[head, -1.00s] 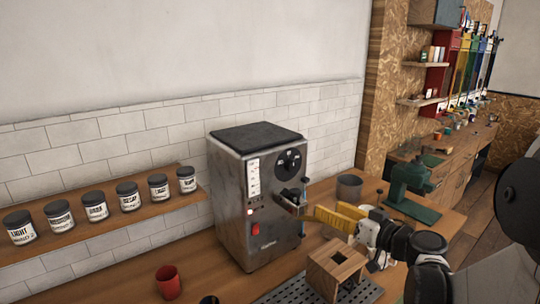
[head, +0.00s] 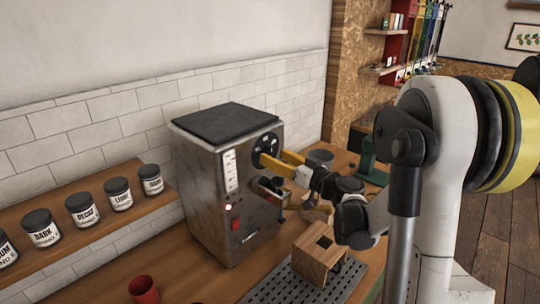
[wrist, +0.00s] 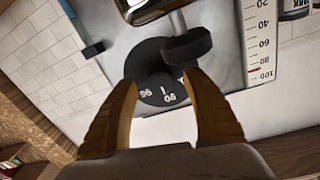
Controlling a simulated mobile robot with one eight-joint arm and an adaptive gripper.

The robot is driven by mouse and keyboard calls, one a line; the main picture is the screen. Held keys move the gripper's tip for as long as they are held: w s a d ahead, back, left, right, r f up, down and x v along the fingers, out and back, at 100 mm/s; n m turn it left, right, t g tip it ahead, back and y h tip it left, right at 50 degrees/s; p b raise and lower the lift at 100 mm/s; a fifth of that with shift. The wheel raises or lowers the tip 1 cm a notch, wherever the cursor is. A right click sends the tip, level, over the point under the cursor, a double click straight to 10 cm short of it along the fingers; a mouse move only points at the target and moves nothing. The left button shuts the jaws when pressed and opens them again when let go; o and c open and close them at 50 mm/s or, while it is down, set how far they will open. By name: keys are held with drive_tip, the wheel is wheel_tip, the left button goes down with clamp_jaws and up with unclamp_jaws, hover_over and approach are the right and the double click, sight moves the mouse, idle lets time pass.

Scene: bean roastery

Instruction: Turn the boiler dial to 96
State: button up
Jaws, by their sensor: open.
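The boiler is a grey metal machine (head: 205,190) with a black top on the counter. Its black round dial (head: 264,146) is high on the front face, partly hidden by my gripper in the head view. In the wrist view the dial (wrist: 155,92) shows white marks that look like 96 and 90 near its rim. My gripper (head: 274,158) has yellow fingers and is open at the dial. In the wrist view its fingertips (wrist: 160,82) are apart on either side of the dial's lower part. I cannot tell whether they touch it.
A white scale strip (head: 230,170) and a red switch (head: 236,223) are on the boiler front. A wooden box (head: 316,258) stands on the drip mat below my arm. A red cup (head: 143,290) and shelf jars (head: 118,194) are left.

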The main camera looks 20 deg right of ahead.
drive_tip(key=shift+x, duration=1.1)
drive_tip(key=shift+c, duration=0.2)
drive_tip(key=c, duration=1.2)
drive_tip(key=shift+o, duration=0.2)
drive_tip(key=m+b, duration=0.2)
drive_tip(key=m, duration=0.3)
drive_tip(key=shift+m, duration=0.3)
drive_tip(key=m, duration=0.4)
drive_tip(key=m+b, duration=0.1)
drive_tip(key=m, duration=0.1)
drive_tip(key=shift+r+g, duration=0.25)
drive_tip(key=shift+g, duration=0.05)
